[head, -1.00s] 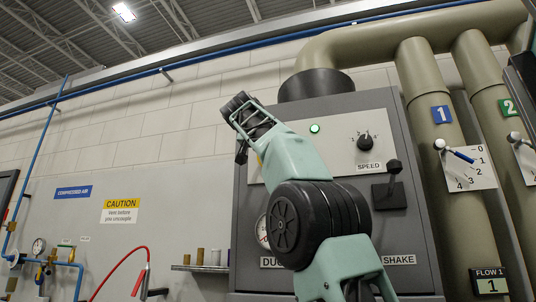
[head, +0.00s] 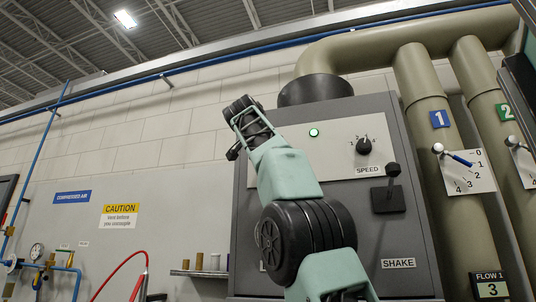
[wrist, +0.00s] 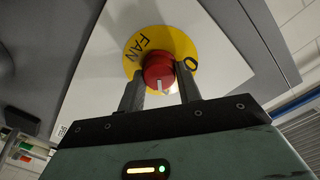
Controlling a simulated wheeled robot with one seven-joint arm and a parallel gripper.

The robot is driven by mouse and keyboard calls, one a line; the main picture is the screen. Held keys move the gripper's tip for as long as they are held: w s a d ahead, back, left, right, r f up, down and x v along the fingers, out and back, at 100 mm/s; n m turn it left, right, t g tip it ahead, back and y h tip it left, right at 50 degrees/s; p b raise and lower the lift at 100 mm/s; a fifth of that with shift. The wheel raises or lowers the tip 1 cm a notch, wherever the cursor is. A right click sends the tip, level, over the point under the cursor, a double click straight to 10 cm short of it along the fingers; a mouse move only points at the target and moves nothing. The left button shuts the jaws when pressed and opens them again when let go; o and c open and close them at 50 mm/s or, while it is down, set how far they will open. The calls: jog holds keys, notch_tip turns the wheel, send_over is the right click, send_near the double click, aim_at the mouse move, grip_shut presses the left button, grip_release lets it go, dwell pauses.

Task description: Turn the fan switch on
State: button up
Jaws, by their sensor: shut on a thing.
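The fan switch is a red round knob (wrist: 158,70) on a yellow disc (wrist: 165,42) marked "FAN" and "0", seen in the wrist view. A white mark on the knob's face points toward the bottom of the picture. My gripper (wrist: 160,82) is shut on the knob, with one dark finger on each side. In the head view my arm stands in front of the grey machine cabinet (head: 385,255) and hides the switch.
The cabinet carries a lit green lamp (head: 314,132), a SPEED knob (head: 364,145) and a black lever (head: 392,171). Pipe valve 1 (head: 459,158) is to the right. A small shelf (head: 199,272) and red hose (head: 120,268) are at the lower left.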

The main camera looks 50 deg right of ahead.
jog(key=o, duration=1)
jog(key=f+b+v, duration=0.1)
jog(key=b+v, duration=0.1)
jog(key=v, duration=1.5)
jog(key=shift+a+r, duration=0.25)
jog(key=shift+r, duration=0.15)
